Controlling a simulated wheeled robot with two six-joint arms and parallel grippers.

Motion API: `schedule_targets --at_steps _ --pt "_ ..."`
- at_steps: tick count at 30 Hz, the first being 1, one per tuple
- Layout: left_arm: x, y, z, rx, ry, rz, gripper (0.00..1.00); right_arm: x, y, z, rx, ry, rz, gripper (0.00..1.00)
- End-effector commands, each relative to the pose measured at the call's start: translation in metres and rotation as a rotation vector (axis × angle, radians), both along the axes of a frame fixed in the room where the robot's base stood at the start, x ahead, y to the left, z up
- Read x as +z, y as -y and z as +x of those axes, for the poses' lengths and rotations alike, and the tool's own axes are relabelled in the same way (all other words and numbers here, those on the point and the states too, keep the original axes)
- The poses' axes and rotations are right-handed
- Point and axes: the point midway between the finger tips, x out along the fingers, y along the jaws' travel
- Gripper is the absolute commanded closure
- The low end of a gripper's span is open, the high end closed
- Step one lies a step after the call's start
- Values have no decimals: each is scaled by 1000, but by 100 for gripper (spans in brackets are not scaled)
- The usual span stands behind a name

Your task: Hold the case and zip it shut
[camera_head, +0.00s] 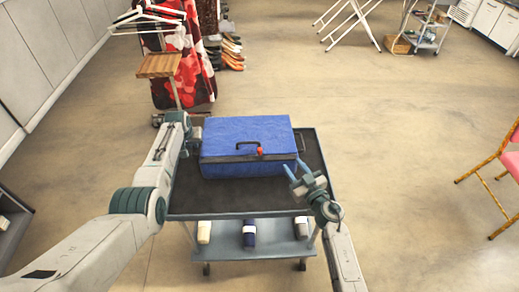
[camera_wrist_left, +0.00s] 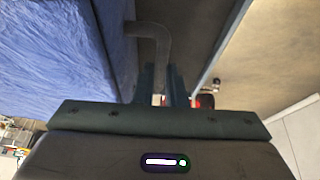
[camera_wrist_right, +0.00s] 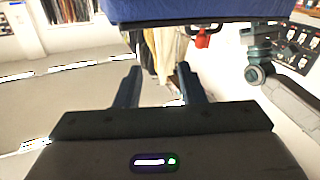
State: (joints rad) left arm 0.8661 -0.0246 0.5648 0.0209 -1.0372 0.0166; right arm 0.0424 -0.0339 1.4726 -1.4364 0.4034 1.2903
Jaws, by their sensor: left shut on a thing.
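The blue case (camera_head: 245,132) lies with its lid down on the dark top of a cart, a black carry handle (camera_head: 247,144) on the lid. A red zip pull (camera_head: 260,151) sits at its front edge; it also shows in the right wrist view (camera_wrist_right: 205,36). My left gripper (camera_head: 191,132) is at the case's left side, shut on a dark side handle (camera_wrist_left: 150,35). My right gripper (camera_head: 302,170) is open and empty, off the case's front right corner, apart from the zip pull. I cannot tell how much of the zip is closed.
The cart's top (camera_head: 240,200) is clear in front of the case. Its lower shelf (camera_head: 275,243) holds several rolled or bottle-like items. A clothes rack with garments (camera_head: 190,75) stands behind at left; a red and yellow chair (camera_head: 505,165) is at right.

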Motion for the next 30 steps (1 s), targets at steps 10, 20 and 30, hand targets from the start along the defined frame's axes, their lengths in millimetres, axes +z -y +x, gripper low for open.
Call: schedule_targets --at_steps 10,20,30 --pt "0 -1 0 0 0 1 100 7 -59 -16 71 -61 100 64" --pt "0 -1 0 0 0 1 100 8 -86 36 72 -61 101 64" --pt "0 -1 0 0 1 1 100 6 -108 80 71 -63 101 64"
